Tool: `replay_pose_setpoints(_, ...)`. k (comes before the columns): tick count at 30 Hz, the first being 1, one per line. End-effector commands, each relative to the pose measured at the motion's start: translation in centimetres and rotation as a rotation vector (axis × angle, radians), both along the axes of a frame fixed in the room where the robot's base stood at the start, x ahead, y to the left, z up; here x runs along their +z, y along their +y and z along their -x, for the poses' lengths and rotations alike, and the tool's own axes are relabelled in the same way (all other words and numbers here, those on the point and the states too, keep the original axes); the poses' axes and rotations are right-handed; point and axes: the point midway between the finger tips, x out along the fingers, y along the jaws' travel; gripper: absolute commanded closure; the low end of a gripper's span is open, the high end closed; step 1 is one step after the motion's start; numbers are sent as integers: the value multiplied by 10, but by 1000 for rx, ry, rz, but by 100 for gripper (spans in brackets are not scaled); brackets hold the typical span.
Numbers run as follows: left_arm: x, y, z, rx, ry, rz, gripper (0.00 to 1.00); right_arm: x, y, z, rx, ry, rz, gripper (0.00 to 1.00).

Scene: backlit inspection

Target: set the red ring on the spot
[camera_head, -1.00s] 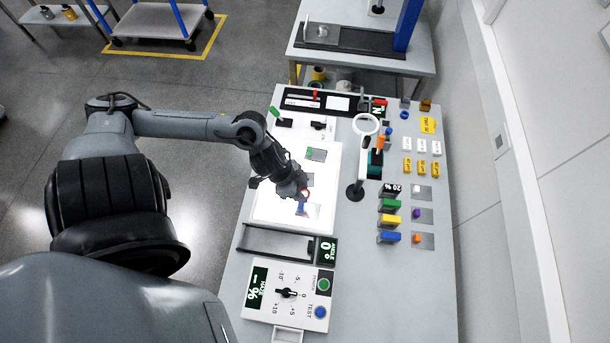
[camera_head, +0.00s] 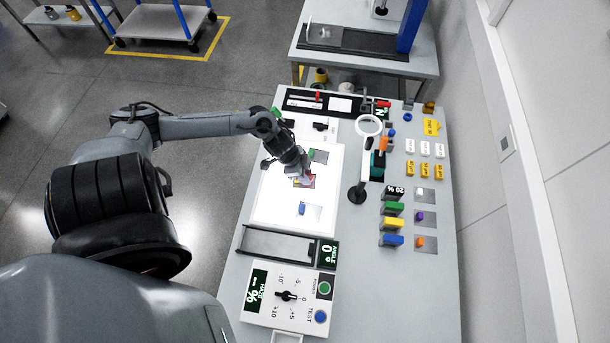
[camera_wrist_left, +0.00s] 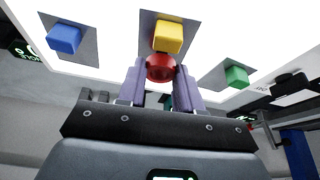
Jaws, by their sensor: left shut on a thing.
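My left gripper (camera_head: 304,179) is over the middle of the white lit panel (camera_head: 275,205). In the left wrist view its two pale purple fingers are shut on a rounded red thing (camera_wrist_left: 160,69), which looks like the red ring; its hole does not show. Just beyond the fingertips, a yellow block (camera_wrist_left: 168,37) lies on a grey square (camera_wrist_left: 147,24) on the panel. The red ring overlaps that square's near edge in the picture; I cannot tell whether it touches. No separately marked spot can be made out. My right gripper is out of view.
A blue block (camera_wrist_left: 64,38) and a green block (camera_wrist_left: 236,76) lie on grey squares either side. A magnifier (camera_head: 368,126) on a stand rises right of the panel. Coloured blocks and labels fill the table's right side.

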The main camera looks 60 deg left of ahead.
Motion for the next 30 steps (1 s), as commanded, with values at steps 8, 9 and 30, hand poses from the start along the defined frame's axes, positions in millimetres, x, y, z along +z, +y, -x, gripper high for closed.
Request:
replay_pose_setpoints(8,-14,0,0,0,0,-1,93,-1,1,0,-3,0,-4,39)
replay_pose_setpoints(9,-13,0,0,0,0,-1,93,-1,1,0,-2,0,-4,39)
replay_pose_setpoints(30,-15,0,0,0,0,-1,40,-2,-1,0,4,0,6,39)
